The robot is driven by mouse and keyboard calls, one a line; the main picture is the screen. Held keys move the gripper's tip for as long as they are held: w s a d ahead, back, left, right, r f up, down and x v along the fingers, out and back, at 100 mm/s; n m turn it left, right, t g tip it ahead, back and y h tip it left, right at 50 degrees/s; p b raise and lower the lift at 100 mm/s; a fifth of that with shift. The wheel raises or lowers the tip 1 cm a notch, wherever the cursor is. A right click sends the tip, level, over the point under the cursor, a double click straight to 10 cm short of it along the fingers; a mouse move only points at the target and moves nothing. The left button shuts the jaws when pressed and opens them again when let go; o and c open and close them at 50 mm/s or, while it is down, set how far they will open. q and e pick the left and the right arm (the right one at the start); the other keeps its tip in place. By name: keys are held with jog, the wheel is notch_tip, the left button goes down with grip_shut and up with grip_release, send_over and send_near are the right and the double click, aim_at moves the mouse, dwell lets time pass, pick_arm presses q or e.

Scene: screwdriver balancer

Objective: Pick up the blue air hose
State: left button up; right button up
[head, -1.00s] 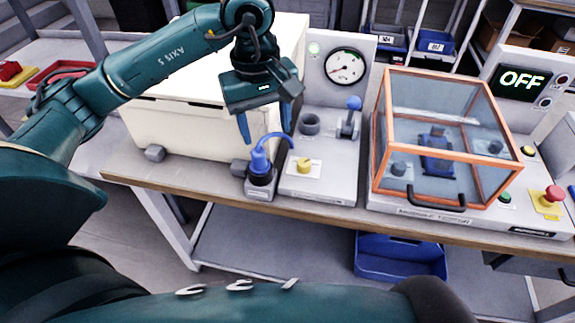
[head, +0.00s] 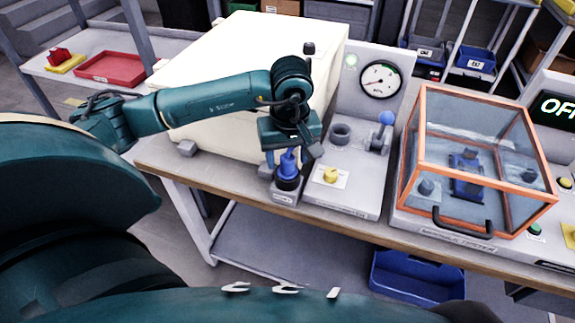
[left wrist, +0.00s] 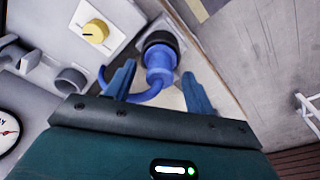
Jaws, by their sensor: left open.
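The blue air hose (head: 289,163) stands upright in a dark round holder (head: 287,182) on a small grey block at the bench's front edge. In the left wrist view the hose (left wrist: 158,66) shows its blue plug in the dark ring, with its curved tail running to the lower left. My left gripper (head: 287,160) is directly over it. In the left wrist view its open blue fingers (left wrist: 160,82) are on either side of the hose, with a visible gap to the right finger. My right gripper is not in view.
Right of the hose is a grey panel with a yellow knob (head: 331,175), a grey socket (head: 340,132), a blue-topped lever (head: 386,118) and a gauge (head: 381,79). An orange-framed clear box (head: 478,150) stands further right. A large cream case (head: 215,60) is behind my arm.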

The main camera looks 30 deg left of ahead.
aim_at(287, 157)
pick_arm(q)
jog(key=shift+f, duration=0.8)
jog(key=shift+c, duration=0.3)
jog(key=shift+w, duration=0.1)
jog(key=c, duration=1.1)
notch_tip(287, 157, up, 10)
jog(key=shift+r+b, duration=0.1)
jog(key=shift+b, duration=0.35)
